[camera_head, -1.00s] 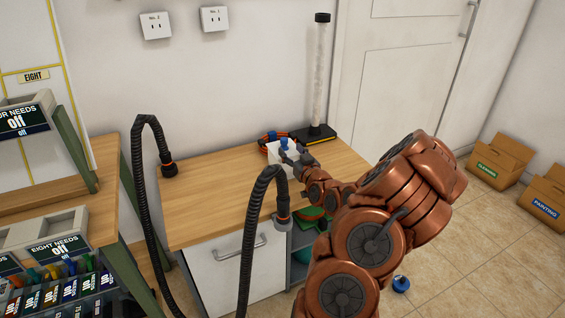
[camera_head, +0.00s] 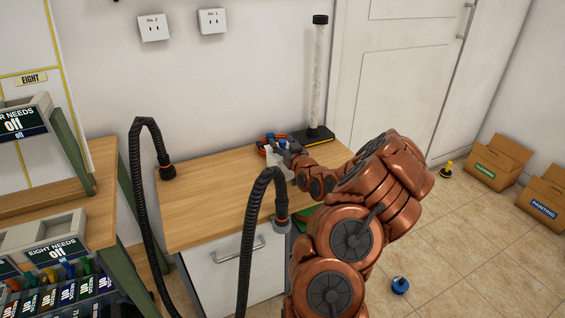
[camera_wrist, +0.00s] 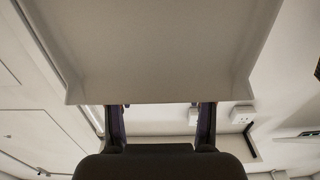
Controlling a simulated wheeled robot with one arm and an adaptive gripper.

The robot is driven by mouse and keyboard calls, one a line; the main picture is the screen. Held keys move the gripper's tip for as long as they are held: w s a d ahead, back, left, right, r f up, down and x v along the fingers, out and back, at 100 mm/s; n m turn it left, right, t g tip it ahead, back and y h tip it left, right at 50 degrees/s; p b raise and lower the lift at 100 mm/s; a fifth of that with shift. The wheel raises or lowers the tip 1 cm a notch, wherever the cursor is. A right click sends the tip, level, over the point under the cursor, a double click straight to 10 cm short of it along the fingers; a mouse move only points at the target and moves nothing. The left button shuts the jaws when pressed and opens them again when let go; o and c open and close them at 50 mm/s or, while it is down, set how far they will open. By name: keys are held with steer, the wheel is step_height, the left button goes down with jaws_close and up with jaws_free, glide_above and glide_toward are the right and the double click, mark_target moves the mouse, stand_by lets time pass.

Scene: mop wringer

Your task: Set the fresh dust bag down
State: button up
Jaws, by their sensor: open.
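A white, box-like thing with a blue top (camera_head: 275,160) stands on the wooden worktop (camera_head: 205,205), in front of the black stand; it may be the fresh dust bag, but my gripper and arm partly hide it. My gripper (camera_head: 287,151) is right at it, over the far right part of the worktop. In the wrist view, my gripper's two fingers (camera_wrist: 161,125) are apart. A broad pale surface (camera_wrist: 160,50), likely the same white thing, fills the top of that view, its edge near the fingertips. I cannot tell whether the fingers touch it.
A clear tube on a black base (camera_head: 317,135) stands at the worktop's back right, with an orange-and-blue coil beside it. Two black hoses (camera_head: 140,200) arch at the front and left. A blue item (camera_head: 400,286) lies on the floor. The worktop's left middle is clear.

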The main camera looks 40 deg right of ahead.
steer(key=shift+c, duration=0.3)
jaws_close()
stand_by(0.3)
